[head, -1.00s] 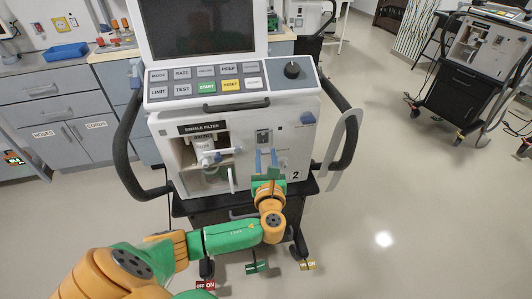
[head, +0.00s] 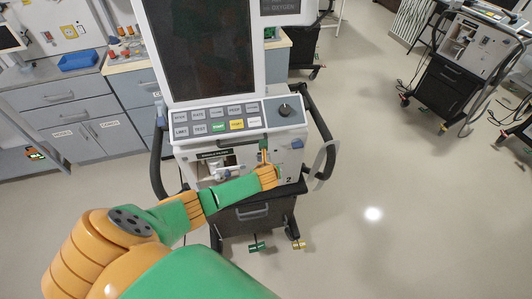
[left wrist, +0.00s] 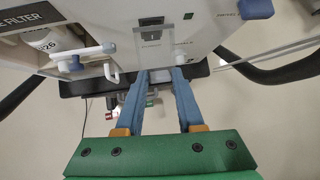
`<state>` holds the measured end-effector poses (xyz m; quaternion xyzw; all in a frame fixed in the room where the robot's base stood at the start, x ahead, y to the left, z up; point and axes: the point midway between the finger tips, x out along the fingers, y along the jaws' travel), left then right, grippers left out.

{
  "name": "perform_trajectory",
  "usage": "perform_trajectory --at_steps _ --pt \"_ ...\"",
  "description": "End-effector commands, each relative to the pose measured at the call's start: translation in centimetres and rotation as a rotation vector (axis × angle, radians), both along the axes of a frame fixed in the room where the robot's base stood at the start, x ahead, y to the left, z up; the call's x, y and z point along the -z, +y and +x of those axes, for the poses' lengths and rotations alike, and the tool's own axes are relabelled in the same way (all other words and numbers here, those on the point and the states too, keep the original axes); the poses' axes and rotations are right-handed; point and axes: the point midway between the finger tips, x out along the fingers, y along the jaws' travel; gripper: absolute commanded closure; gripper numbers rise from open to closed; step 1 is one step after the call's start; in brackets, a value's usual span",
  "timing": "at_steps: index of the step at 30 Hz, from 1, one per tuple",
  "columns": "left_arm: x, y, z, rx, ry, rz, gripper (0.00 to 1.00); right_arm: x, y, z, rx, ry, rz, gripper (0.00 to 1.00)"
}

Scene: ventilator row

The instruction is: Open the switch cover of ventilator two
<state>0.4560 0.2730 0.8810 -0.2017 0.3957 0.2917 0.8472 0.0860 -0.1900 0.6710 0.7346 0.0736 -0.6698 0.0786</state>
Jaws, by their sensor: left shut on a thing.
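Ventilator two (head: 292,160) stands in front of me, with its screen and button panel on top. In the left wrist view its front face (left wrist: 205,35) shows a small switch plate (left wrist: 151,20) with a clear cover (left wrist: 154,52) over and below it. My left gripper (left wrist: 162,73) is shut on the cover, with its blue fingers at the cover's lower edge. In the head view the left gripper (head: 264,156) is at the ventilator's front, and the arm hides part of that face. How far the cover is tilted is hard to tell. My right gripper is not in view.
Black side handles (head: 321,135) flank the ventilator. A white filter assembly (left wrist: 75,60) sits in the recess left of the switch. A drawer counter (head: 75,115) stands at the back left, another ventilator (head: 465,60) at the right. Open floor lies to the right.

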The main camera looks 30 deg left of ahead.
Motion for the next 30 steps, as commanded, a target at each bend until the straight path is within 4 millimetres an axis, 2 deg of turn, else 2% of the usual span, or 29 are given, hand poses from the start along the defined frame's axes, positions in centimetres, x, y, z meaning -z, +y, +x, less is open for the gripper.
perform_trajectory --at_steps 2,8,21,30 --pt "-1.0 0.2 0.2 -0.001 0.041 -0.047 1.0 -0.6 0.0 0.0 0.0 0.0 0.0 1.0" --pt "-1.7 0.4 0.5 -0.001 0.167 -0.178 1.0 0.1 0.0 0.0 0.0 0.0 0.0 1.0" --pt "-3.0 0.8 0.9 0.0 0.375 -0.395 1.0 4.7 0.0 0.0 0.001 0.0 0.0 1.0" --pt "-3.8 1.0 1.0 0.0 0.436 -0.454 1.0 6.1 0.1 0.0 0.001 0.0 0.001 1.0"
